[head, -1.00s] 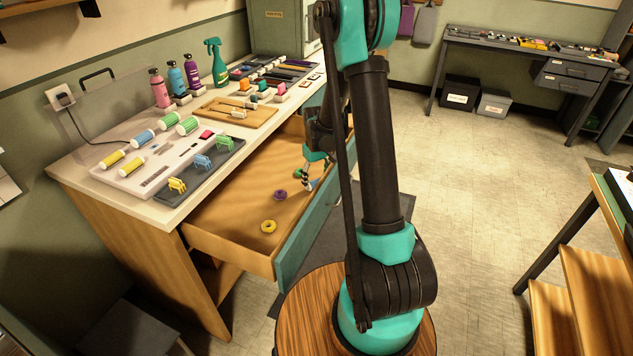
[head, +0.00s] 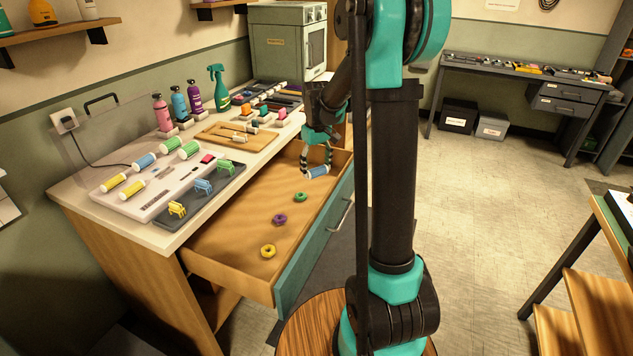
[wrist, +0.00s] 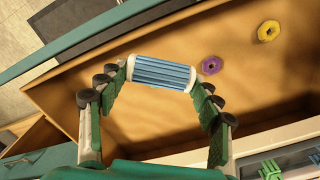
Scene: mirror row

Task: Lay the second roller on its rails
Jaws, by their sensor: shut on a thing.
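My gripper (head: 316,170) is shut on a blue ribbed roller with white ends (head: 318,173), gripped by its two ends. It hangs above the far end of the open drawer (head: 235,237). In the wrist view the roller (wrist: 161,73) lies across between the fingertips. On the bench, a white base unit (head: 150,208) carries two yellow rollers (head: 132,189), one blue roller (head: 144,161) and two green rollers (head: 188,149). A gap shows beside the blue one. The rails there are too small to make out.
Green (head: 300,197), purple (head: 279,219) and yellow (head: 268,251) rings lie in the drawer. A dark tray (head: 213,194) with coloured clips sits at the bench front. Bottles (head: 194,97) and a wooden board (head: 230,137) stand farther back.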

